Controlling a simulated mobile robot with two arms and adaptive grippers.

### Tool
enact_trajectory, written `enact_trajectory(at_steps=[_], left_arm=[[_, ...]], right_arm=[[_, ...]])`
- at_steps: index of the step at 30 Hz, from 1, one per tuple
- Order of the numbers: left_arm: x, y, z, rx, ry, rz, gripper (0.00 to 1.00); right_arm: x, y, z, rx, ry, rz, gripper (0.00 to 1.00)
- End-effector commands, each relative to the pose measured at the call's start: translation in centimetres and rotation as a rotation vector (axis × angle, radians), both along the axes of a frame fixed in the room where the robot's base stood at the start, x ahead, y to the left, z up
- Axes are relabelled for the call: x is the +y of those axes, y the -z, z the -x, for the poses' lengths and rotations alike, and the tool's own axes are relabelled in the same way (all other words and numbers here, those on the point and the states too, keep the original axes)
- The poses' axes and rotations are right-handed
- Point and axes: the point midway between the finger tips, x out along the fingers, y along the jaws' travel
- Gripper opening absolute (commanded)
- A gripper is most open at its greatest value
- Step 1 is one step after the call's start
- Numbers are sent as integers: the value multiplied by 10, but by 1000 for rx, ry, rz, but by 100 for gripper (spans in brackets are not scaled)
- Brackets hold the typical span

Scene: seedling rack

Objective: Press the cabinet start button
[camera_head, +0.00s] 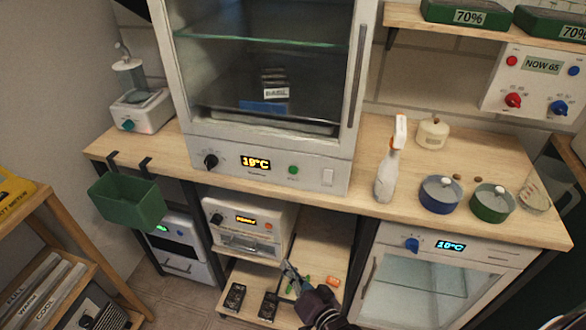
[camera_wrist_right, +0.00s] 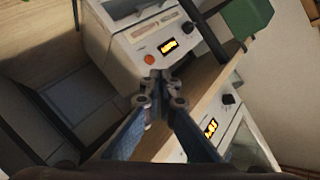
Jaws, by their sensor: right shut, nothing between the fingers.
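The tall glass-fronted cabinet (camera_head: 262,144) stands on the bench. Its front panel has a black knob (camera_head: 210,161), a lit 19°C display (camera_head: 255,162), a green round button (camera_head: 293,170) and a pale rocker switch (camera_head: 327,177). My right gripper (camera_head: 288,267) is shut and empty, below the bench top in front of the lower shelf, well below the green button. In the right wrist view the shut fingertips (camera_wrist_right: 160,77) show in the middle. The cabinet's display (camera_wrist_right: 210,128) and knob (camera_wrist_right: 229,98) show at lower right there; the green button is not visible. My left gripper is not in view.
A spray bottle (camera_head: 388,165) and two lidded pots, blue (camera_head: 440,196) and green (camera_head: 490,204), stand right of the cabinet. The bench's front edge overhangs a white device (camera_head: 247,234) with an orange-red button. A green bin (camera_head: 128,203) hangs at left.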

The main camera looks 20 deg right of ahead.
Motion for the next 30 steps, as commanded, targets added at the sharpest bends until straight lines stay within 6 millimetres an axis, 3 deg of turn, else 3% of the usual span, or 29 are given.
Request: enact_trajectory(at_steps=[1, 3, 9, 15, 20, 30], left_arm=[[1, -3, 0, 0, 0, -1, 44], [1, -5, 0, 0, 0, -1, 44], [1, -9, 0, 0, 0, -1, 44], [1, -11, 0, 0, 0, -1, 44], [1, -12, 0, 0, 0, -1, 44], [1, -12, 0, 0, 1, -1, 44]], right_arm=[[2, -28, -8, -48, 6, -39, 0], [4, -62, -16, -107, 14, -96, 0], [7, -151, -27, -260, 23, -249, 0], [6, -207, -28, -356, 21, -348, 0], [6, -223, -27, -384, 20, -379, 0], [5, -224, -27, -385, 20, -380, 0]])
